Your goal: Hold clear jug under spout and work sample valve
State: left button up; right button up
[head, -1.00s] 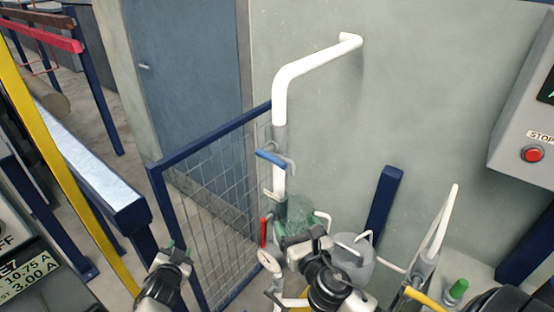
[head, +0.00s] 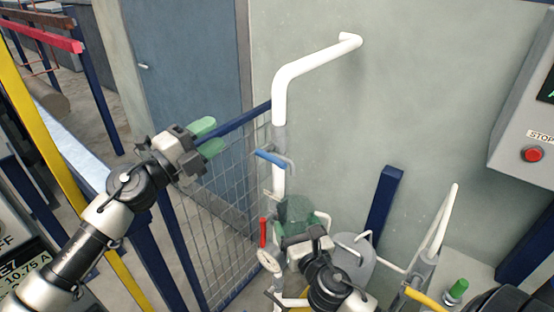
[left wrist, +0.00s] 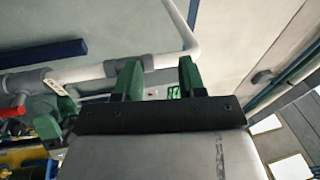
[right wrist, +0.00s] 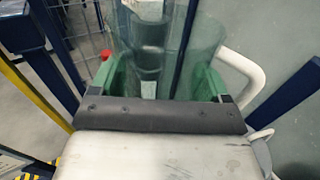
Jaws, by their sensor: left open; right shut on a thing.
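My right gripper (head: 299,238) is shut on the clear jug (head: 297,208), which stands beside the white vertical pipe. In the right wrist view the clear jug (right wrist: 180,50) sits between green fingers, see-through, with pipework behind it. My left gripper (head: 208,138) is open and empty, left of the pipe and near the top rail of the mesh fence. In the left wrist view its green fingers (left wrist: 160,78) stand apart. A blue lever (head: 270,158) and, lower, a red lever (head: 263,232) sit on the pipe. I cannot clearly make out the spout.
The white pipe (head: 279,100) bends into the wall at the top. The mesh fence (head: 215,200) stands left of it. A dark blue post (head: 383,213) leans at right, and a box with a red stop button (head: 532,154) is on the far right.

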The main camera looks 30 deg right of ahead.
aim_at(273, 162)
pick_arm(q)
jog(key=s+a+f+m+g+y, duration=0.15)
jog(key=s+f+m+g, duration=0.3)
jog(key=s, duration=0.45)
jog(key=shift+n+g, duration=0.35)
jog(key=shift+g, duration=0.2)
jog(key=d, duration=1.1)
jog(key=shift+w+d+r, duration=0.15)
jog(key=shift+d+r, duration=0.1)
jog(key=shift+r, duration=0.15)
jog(key=shift+c, duration=0.3)
